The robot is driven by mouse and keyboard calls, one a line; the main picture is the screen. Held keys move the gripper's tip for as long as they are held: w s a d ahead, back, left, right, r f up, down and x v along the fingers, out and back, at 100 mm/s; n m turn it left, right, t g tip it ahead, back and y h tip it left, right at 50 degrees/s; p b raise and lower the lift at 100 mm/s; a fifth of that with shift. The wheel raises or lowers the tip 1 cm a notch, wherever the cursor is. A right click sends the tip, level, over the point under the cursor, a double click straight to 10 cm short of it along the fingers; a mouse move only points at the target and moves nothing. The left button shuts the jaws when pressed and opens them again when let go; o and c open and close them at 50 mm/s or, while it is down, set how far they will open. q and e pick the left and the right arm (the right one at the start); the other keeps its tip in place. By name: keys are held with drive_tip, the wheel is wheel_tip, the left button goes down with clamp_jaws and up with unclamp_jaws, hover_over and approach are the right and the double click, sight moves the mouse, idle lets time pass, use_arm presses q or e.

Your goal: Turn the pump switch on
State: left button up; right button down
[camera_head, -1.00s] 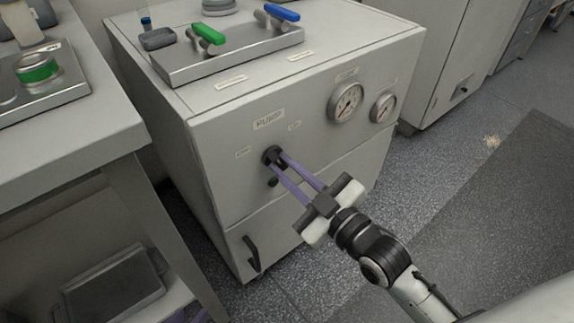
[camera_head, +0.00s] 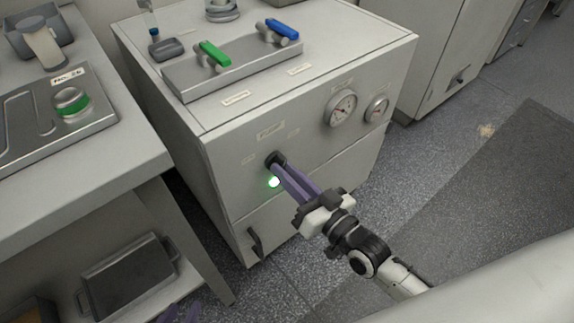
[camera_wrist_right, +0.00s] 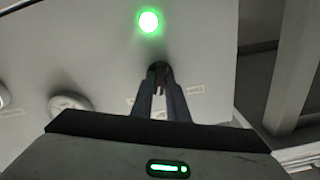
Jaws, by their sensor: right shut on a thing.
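The pump switch is a dark round knob (camera_head: 274,158) on the front of the grey cabinet, under a label plate. My right gripper (camera_head: 281,166) reaches it from the lower right, its two purple fingers shut on the knob and rolled compared with before. In the right wrist view the fingers (camera_wrist_right: 160,75) converge on the knob, which they mostly hide. A round lamp (camera_head: 274,182) just below the knob glows green; it is also bright in the wrist view (camera_wrist_right: 148,21). My left gripper (camera_head: 181,314) shows only its purple fingertips at the bottom edge, apart, with nothing visible between them.
Two gauges (camera_head: 341,108) sit right of the switch. A green-handled valve (camera_head: 214,54) and a blue-handled valve (camera_head: 283,30) stand on the cabinet top. A bench (camera_head: 130,150) is at left, with a dark box (camera_head: 130,275) beneath. Floor at right is clear.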

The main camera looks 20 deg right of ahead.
use_arm(q)
drive_tip(key=shift+r+p, duration=0.3)
drive_tip(key=shift+p, duration=0.1)
use_arm(e)
drive_tip(key=shift+m, duration=0.9)
use_arm(q)
drive_tip(key=shift+a+f, duration=0.1)
drive_tip(key=shift+w, duration=0.15)
use_arm(e)
drive_tip(key=c, duration=1.7)
unclamp_jaws()
use_arm(q)
drive_tip(key=shift+a+r+p, duration=0.1)
drive_tip(key=shift+r+p, duration=0.2)
drive_tip(key=shift+p, duration=0.4)
use_arm(e)
drive_tip(key=shift+v, duration=5.1)
